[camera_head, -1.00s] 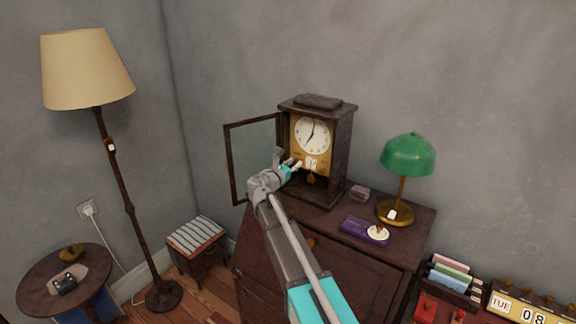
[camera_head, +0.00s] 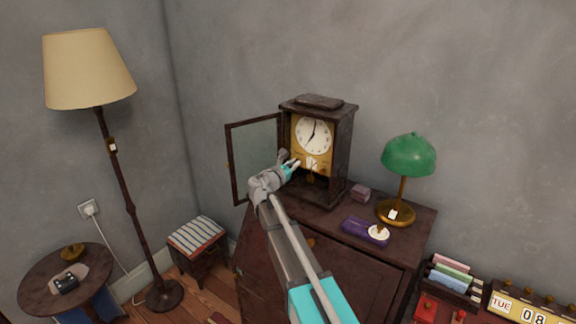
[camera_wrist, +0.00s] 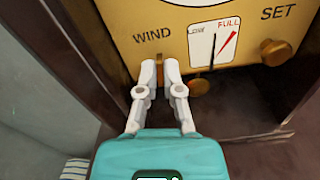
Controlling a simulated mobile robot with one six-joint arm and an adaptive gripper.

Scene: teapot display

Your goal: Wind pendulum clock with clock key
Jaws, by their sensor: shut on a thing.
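The pendulum clock (camera_head: 344,140) stands upright on a dark cabinet with its glass door (camera_head: 254,160) swung open to the left. In the wrist view, its gold face plate (camera_wrist: 115,20) carries the words WIND and SET. A small gauge (camera_wrist: 205,42) has a black needle near upright and a red mark towards FULL. A brass knob (camera_wrist: 276,52) sits under SET. A brass pendulum bob (camera_wrist: 199,87) hangs behind my fingers. My gripper (camera_wrist: 161,72) is shut just below WIND, at the plate.
A green lamp (camera_head: 408,156), a purple box (camera_head: 362,229) and a small mauve block (camera_head: 360,193) stand on the cabinet top (camera_head: 325,211) right of the clock. The open door is close to the left of my gripper. A floor lamp (camera_head: 88,70) stands far left.

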